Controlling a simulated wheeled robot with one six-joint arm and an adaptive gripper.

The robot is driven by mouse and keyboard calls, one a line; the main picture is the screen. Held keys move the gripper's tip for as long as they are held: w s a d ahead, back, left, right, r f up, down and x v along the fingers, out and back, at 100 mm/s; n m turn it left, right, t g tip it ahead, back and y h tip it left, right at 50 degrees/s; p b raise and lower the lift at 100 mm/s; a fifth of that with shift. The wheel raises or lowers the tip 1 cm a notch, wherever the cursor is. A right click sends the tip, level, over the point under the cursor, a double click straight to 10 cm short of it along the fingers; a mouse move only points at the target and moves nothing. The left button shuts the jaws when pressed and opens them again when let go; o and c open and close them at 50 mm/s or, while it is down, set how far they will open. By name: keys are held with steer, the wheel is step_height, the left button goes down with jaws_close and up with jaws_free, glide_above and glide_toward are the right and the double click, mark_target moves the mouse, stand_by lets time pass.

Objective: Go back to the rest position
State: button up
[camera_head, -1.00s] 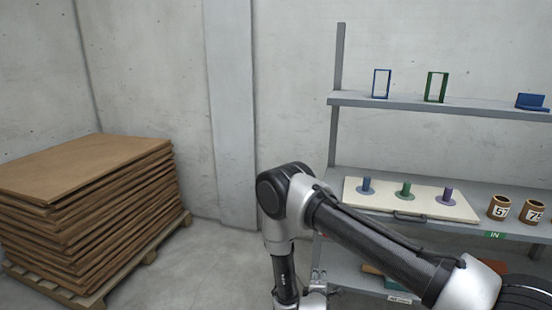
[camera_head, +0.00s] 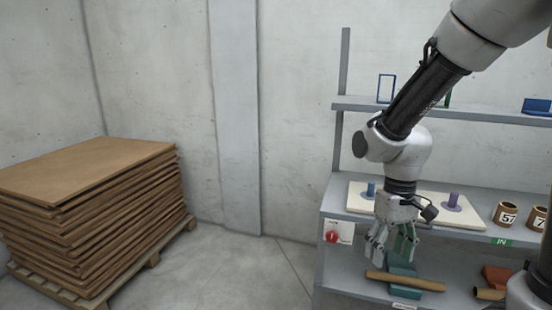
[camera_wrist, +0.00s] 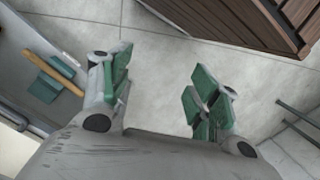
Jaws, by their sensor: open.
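My gripper (camera_head: 392,245) hangs pointing down in front of the shelf rack in the head view, its arm reaching in from the upper right. In the wrist view my gripper (camera_wrist: 158,100) has its green-padded fingers spread wide, with only bare floor between them. It is open and empty. The wrist hides the middle of the white board on the middle shelf, including the place between the blue peg (camera_head: 371,190) and the purple peg (camera_head: 452,201).
The shelf rack (camera_head: 470,112) stands at the right. Two numbered tubes (camera_head: 505,213) stand on its middle shelf. A brown tube (camera_head: 405,281) lies on the lower shelf near a teal block. A pallet of brown sheets (camera_head: 90,215) stands left. The floor between (camera_head: 235,270) is clear.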

steer(key=s+d+r+m+t, duration=0.1)
steer(key=s+d+r+t, duration=0.2)
steer(key=r, duration=0.5)
steer(key=s+d+r+m+t, duration=0.2)
steer(key=s+d+r+t, duration=0.1)
steer(key=s+d+r, duration=0.2)
steer(key=d+r, duration=0.2)
steer(key=d, duration=0.1)
steer(key=shift+s+r, duration=0.4)
